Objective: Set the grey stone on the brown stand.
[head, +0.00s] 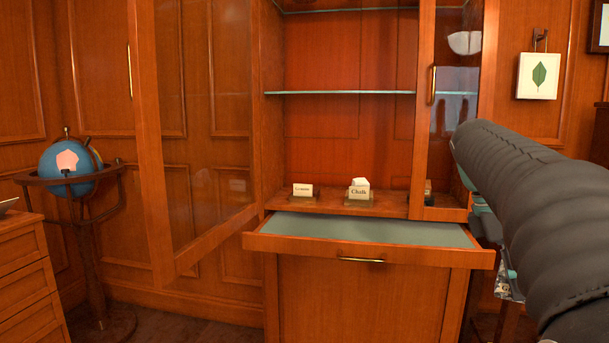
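I see no stone that is clearly grey. Two brown stands are on the cabinet's lower shelf. The left stand (302,198) bears a white label card that is too small to read surely, and no stone shows on it. The right stand (361,202) has a card reading "Chalk", with a white lump (360,181) showing above it. My arm in its black sleeve fills the right side. My gripper cannot be made out; teal parts of my arm show behind the sleeve, beside a small speckled patch I cannot identify.
A glass shelf (340,93) spans above. A globe (70,165) stands at left.

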